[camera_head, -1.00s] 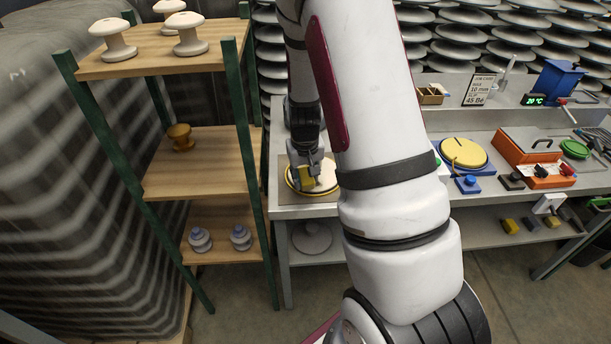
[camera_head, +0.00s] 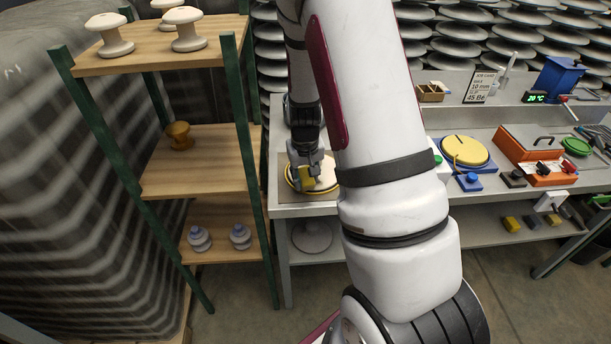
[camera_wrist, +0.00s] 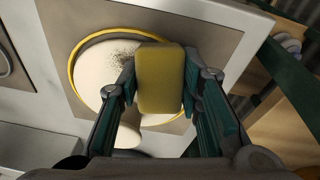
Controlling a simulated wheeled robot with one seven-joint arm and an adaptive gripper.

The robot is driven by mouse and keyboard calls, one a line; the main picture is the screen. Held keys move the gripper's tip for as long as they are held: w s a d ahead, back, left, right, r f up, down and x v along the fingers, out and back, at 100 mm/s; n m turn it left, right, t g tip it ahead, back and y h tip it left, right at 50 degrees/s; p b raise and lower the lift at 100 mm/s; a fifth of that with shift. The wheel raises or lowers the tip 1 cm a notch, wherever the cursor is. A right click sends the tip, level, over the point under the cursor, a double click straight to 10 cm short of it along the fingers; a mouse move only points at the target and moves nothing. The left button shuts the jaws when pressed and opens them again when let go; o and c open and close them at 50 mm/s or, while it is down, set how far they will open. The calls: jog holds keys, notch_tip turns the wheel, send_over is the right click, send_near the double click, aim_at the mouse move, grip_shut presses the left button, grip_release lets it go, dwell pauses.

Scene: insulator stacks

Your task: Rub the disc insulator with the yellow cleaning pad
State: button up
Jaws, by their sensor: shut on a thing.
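The disc insulator (camera_wrist: 96,68) is a cream disc inside a yellow ring on a tan mat. A dark speckled patch of dirt (camera_wrist: 120,57) shows on its face, left of the pad. In the head view the disc (camera_head: 325,174) sits at the left end of the workbench, partly hidden by my gripper. My gripper (camera_wrist: 157,84) is shut on the yellow cleaning pad (camera_wrist: 160,72), which is between its fingers. The pad is over the right part of the disc; I cannot tell whether it touches. The pad (camera_head: 306,180) also shows in the head view.
A wooden shelf rack (camera_head: 195,165) with green posts stands left of the bench, holding insulators. A yellow round plate (camera_head: 464,150) on a blue base and an orange box (camera_head: 535,155) are farther right on the workbench (camera_head: 300,210).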

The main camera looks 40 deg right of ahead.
aim_at(317, 186)
jog(key=shift+w+f, duration=0.15)
jog(key=shift+f, duration=0.25)
jog(key=shift+d, duration=0.1)
jog(key=shift+s+d+r, duration=0.1)
jog(key=shift+s+d, duration=0.35)
jog(key=shift+d, duration=0.2)
jog(key=shift+s+d, duration=0.45)
jog(key=shift+d, duration=0.15)
jog(key=shift+s+d, duration=0.5)
jog(key=shift+d, duration=0.2)
jog(key=shift+s+d, duration=0.45)
jog(key=shift+d, duration=0.2)
jog(key=shift+w+a, duration=0.45)
jog(key=shift+a, duration=0.25)
jog(key=shift+w+a, duration=0.45)
jog(key=shift+a, duration=0.2)
jog(key=shift+w+a, duration=0.95)
jog(key=shift+a, duration=0.3)
